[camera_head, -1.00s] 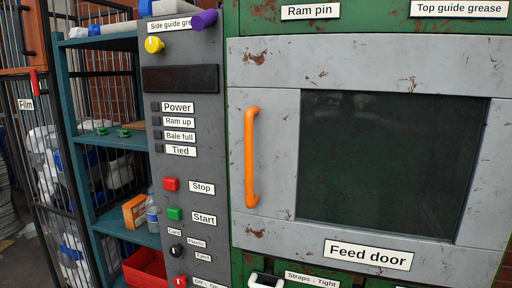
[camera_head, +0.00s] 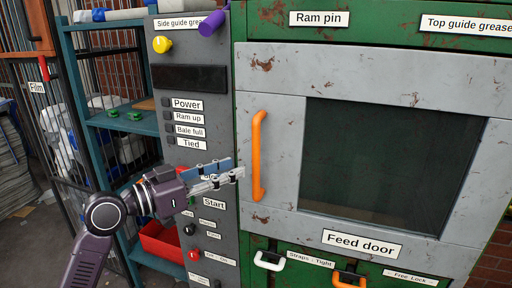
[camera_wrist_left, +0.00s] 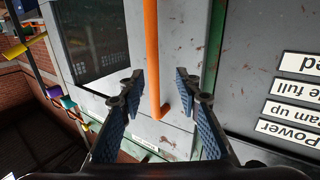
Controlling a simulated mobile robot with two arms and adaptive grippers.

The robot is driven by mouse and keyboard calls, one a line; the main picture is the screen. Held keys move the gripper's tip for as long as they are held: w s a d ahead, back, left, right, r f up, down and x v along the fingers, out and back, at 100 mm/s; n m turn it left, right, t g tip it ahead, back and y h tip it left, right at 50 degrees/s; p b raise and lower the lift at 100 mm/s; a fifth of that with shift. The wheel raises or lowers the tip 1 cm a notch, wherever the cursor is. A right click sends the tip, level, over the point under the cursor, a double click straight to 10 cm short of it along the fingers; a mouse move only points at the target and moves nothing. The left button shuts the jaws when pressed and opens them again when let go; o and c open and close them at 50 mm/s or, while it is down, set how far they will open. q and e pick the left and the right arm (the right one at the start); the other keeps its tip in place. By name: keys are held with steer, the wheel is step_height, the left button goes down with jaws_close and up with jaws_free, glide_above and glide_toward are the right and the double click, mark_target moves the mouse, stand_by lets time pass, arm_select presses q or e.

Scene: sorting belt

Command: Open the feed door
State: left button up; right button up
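The feed door (camera_head: 275,85) is a scuffed grey panel with a dark window and a "Feed door" label (camera_head: 362,243); it looks closed. Its orange vertical handle (camera_head: 257,155) is on the door's left side. My left gripper (camera_head: 241,173) is just left of the handle's lower half, in front of the control panel. In the left wrist view my left gripper (camera_wrist_left: 158,82) is open, and the orange handle (camera_wrist_left: 151,55) shows between its fingers, apparently further out and not gripped. My right gripper is in neither view.
The control panel (camera_head: 185,55) with knobs and buttons stands left of the door; my left arm hides some buttons. A white handle (camera_head: 268,262) and an orange handle (camera_head: 348,280) sit below the door. A teal shelf (camera_head: 85,80) and a red bin (camera_head: 160,245) are at left.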

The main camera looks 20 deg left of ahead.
mark_target(253, 159)
arm_select(q)
steer(key=shift+h, duration=0.3)
steer(key=w+d+p, duration=0.1)
steer(key=w+d+r+p, duration=0.1)
steer(key=w+d, duration=0.1)
steer(key=w+d+p, duration=0.1)
steer(key=w+p, duration=0.1)
steer(key=shift+w+d+r, duration=0.15)
steer(key=shift+w+r, duration=0.05)
steer(key=shift+r, duration=0.1)
steer(key=shift+w+d+f, duration=0.1)
steer(key=shift+w+d, duration=0.1)
steer(key=shift+w, duration=0.1)
steer(key=shift+c, duration=0.4)
jaws_close()
